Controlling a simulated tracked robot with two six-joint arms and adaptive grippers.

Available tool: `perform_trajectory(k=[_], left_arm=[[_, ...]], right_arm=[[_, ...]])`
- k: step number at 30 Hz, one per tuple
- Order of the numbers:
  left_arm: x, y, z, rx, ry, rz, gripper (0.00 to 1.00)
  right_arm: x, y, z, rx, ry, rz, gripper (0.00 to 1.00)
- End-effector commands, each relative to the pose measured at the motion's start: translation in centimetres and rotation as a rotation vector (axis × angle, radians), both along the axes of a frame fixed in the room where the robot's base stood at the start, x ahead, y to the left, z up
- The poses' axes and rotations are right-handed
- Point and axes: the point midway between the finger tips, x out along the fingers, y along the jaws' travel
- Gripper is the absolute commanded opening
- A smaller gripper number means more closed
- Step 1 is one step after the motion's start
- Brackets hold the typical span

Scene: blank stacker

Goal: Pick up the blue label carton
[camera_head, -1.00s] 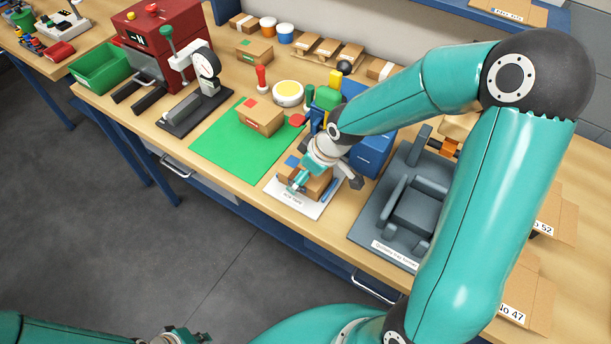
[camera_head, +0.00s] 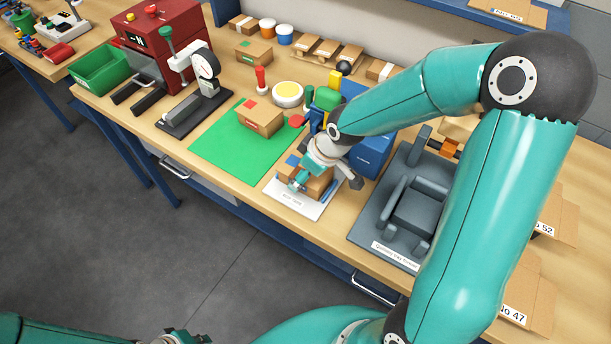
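The small brown carton with a blue label (camera_head: 318,184) sits on a white tray (camera_head: 290,199) near the table's front edge. Its blue label (camera_head: 293,160) shows at the top left of the carton, and my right gripper hides much of its top. My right gripper (camera_head: 327,180) is over the carton, fingers pointing down. One finger is at the carton's left, and the other stands to its right with a gap showing, so it looks open. My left gripper (camera_head: 184,337) is at the bottom edge, cut off and away from the table; its opening cannot be made out.
A carton with a red label (camera_head: 260,118) sits on the green mat (camera_head: 222,148), left of the tray. A blue box (camera_head: 372,152) stands close behind my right gripper. A grey fixture (camera_head: 409,207) lies to the right. A dial gauge stand (camera_head: 199,95) is farther left.

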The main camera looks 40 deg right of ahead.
Motion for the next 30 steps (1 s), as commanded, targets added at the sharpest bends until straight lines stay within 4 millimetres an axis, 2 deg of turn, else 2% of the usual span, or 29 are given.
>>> perform_trajectory(k=[7, 14, 20, 30], left_arm=[[0.0, 0.0, 0.0, 0.0, 0.0, 0.0, 0.0], [0.0, 0.0, 0.8, 0.0, 0.0, 0.0, 0.0], [0.0, 0.0, 0.7, 0.0, 0.0, 0.0, 0.0], [0.0, 0.0, 0.3, 0.0, 0.0, 0.0, 0.0]], right_arm=[[-0.4, 0.3, -0.4, 0.005, 0.016, 0.003, 0.36], [-0.4, 0.3, 0.4, 0.004, 0.017, 0.004, 0.36], [-0.1, 0.2, 4.0, 0.002, 0.005, 0.002, 0.36], [0.0, 0.2, 13.2, 0.002, 0.0, 0.004, 0.36]])
